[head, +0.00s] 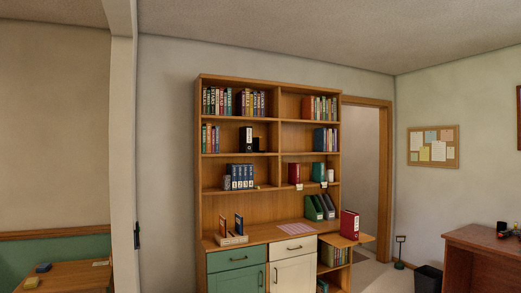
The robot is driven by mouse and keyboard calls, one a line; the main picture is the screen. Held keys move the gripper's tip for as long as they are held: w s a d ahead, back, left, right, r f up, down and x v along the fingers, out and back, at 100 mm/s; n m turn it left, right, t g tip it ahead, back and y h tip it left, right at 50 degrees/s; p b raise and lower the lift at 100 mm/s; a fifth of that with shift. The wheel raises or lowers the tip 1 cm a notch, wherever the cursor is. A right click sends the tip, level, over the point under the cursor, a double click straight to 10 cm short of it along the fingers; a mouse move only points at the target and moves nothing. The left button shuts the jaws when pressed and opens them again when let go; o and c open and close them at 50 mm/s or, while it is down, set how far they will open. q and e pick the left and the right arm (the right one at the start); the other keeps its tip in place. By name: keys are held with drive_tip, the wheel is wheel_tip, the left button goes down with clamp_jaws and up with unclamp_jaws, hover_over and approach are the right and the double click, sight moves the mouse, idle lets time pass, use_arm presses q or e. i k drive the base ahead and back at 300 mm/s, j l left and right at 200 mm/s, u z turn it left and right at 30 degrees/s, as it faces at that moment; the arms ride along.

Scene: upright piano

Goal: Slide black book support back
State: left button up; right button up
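A wooden bookcase (199,150) stands against the wall at the middle of the head view. On its second shelf from the top, left side, stands a black upright binder-like item (246,138) with a pale label. A small dark piece (256,144) shows just to its right and may be the black book support; it is too small to tell for sure. A gap separates them from the row of books (210,139) at the left of that shelf. Neither of my grippers is in view.
Blue binders (240,176) stand on the shelf below. A wooden holder (231,239) and a pink sheet (295,229) lie on the counter. A red binder (349,224) stands on a side leaf. A desk (482,240) and dark bin (428,279) are at right.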

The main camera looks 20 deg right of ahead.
sight(256, 139)
drive_tip(key=i+l+z, duration=0.3)
drive_tip(key=i, duration=0.25)
drive_tip(key=i+l+z, duration=0.3)
drive_tip(key=i, duration=0.25)
drive_tip(key=i+z, duration=0.35)
drive_tip(key=i, duration=0.2)
drive_tip(key=i+u, duration=0.1)
drive_tip(key=i, duration=0.85)
drive_tip(key=i+l, duration=0.15)
drive_tip(key=i, duration=0.75)
drive_tip(key=j+u, duration=0.05)
